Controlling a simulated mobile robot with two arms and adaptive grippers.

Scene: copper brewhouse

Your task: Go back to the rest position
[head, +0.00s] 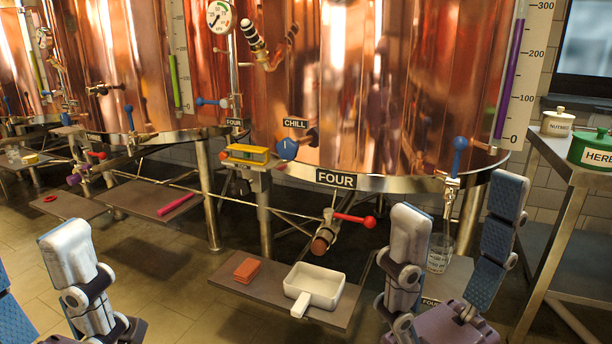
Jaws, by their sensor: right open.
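My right gripper (458,195) is at the lower right with its fingers pointing up. Its two blue-padded fingers stand well apart, and nothing is gripped between them. A clear glass (438,255) shows in the gap, behind the fingers, under the tap with the blue handle. My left gripper (66,262) is at the lower left, cut off by the picture's edges. One pale finger points up there, and part of a blue pad shows at the left edge. I cannot tell how far its jaws are apart.
Copper tank FOUR (390,90) fills the middle. A low shelf (235,275) below it holds a white scoop-like pan (318,284) and an orange-red block (246,271). A red-handled valve (352,219) juts out above. A side table (550,150) with tins stands right. Floor shows between my grippers.

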